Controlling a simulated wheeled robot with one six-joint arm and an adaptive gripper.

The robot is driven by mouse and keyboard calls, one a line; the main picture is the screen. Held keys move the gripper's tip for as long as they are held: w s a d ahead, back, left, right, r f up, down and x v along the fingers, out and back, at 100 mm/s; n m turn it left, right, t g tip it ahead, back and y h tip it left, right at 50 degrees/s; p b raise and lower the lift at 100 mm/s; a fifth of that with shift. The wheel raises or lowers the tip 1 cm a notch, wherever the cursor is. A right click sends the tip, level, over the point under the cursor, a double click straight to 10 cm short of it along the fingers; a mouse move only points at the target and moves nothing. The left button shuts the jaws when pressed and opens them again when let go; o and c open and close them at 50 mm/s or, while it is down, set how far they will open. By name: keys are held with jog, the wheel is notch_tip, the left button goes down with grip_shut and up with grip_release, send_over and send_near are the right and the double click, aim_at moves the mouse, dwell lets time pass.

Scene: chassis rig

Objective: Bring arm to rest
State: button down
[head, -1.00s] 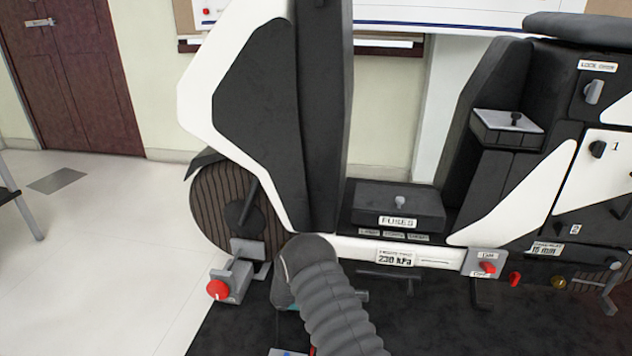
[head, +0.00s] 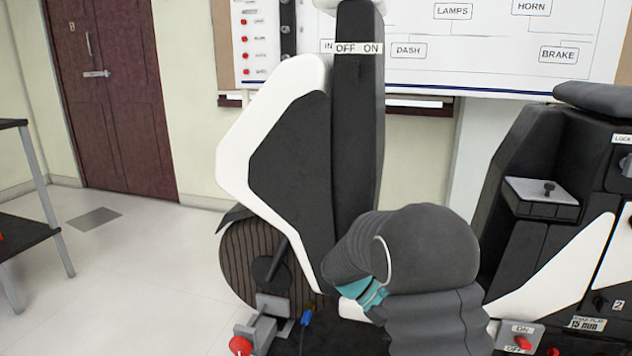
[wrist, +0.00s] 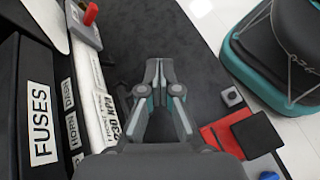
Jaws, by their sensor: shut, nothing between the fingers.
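My gripper (wrist: 158,72) is shut and empty in the wrist view, with its fingertips together above the dark floor mat (wrist: 195,35). It is apart from the scooter-like rig, whose side lies along the left of that view. In the head view my grey arm (head: 425,250) is bent in front of the rig (head: 290,150), and my gripper cannot be made out there. The arm hides the rig's lower middle, where the fuse box stands. The fuse box (wrist: 38,110) shows in the wrist view with its FUSES label.
A red switch (wrist: 91,14) stands at the rig's edge. Red and black flat pieces (wrist: 255,134) lie right of my gripper. A red-knobbed clamp (head: 240,345) is by the wheel. A dark shelf (head: 25,240) stands left; pale floor between is clear.

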jog(key=s+a+r+m+t+y+p, duration=0.2)
jog(key=s+a+r+m+t+y, duration=0.1)
jog(key=s+r, duration=0.5)
jog(key=s+a+r+m+t+y+p, duration=0.2)
jog(key=s+r+m+t+y, duration=0.3)
jog(key=s, duration=0.7)
jog(key=shift+s+a+r+m+t+y, duration=0.25)
jog(key=shift+a+r+m+t+y, duration=0.2)
jog(key=shift+r+t+y, duration=1)
jog(key=shift+r+t+h, duration=0.25)
